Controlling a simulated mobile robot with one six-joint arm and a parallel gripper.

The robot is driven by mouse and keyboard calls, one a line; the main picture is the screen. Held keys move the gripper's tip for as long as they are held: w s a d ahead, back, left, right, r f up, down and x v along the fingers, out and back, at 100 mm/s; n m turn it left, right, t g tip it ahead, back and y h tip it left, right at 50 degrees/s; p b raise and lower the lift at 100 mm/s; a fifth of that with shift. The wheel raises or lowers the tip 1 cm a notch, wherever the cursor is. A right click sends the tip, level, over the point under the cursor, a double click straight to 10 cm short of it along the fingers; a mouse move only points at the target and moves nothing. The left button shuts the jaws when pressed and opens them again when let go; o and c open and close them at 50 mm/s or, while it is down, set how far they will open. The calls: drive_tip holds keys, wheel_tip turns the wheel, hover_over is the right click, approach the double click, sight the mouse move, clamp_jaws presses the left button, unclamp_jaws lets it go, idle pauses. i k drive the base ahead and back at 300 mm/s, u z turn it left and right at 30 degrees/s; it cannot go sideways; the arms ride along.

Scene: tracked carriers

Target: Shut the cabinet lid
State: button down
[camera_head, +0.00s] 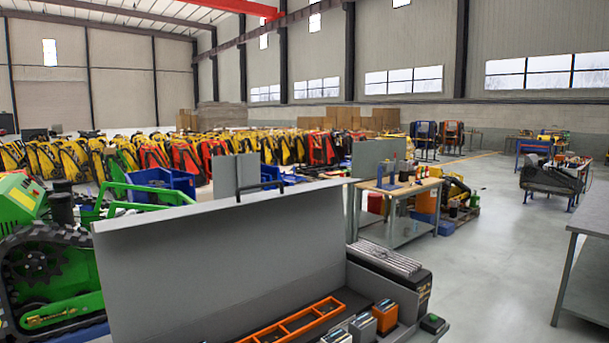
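The cabinet lid (225,265) is a large flat grey panel that stands raised and tilted, filling the lower middle of the head view. A dark bar like a handle (260,185) shows at its top edge. The open cabinet (400,290) is in front of the lid at the lower right, partly cut off by the bottom of the picture. Inside it lie an orange divided tray (300,320) and several small blue, grey and orange boxes (385,316). My gripper is not in view.
A green tracked machine (60,270) stands close on the left. A workbench (400,190) with tools is behind the cabinet, and a grey table (592,215) is at the right edge. Clear concrete floor (490,250) lies between them. Rows of yellow and red machines fill the back.

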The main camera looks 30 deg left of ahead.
sight(162, 272)
drive_tip(key=u, duration=0.2)
drive_tip(key=i, duration=1.4)
drive_tip(key=u, duration=1.4)
drive_tip(key=i, duration=0.75)
drive_tip(key=u, duration=0.3)
drive_tip(key=k, duration=0.95)
drive_tip(key=u, duration=0.15)
drive_tip(key=i, duration=0.9)
drive_tip(key=z, duration=0.05)
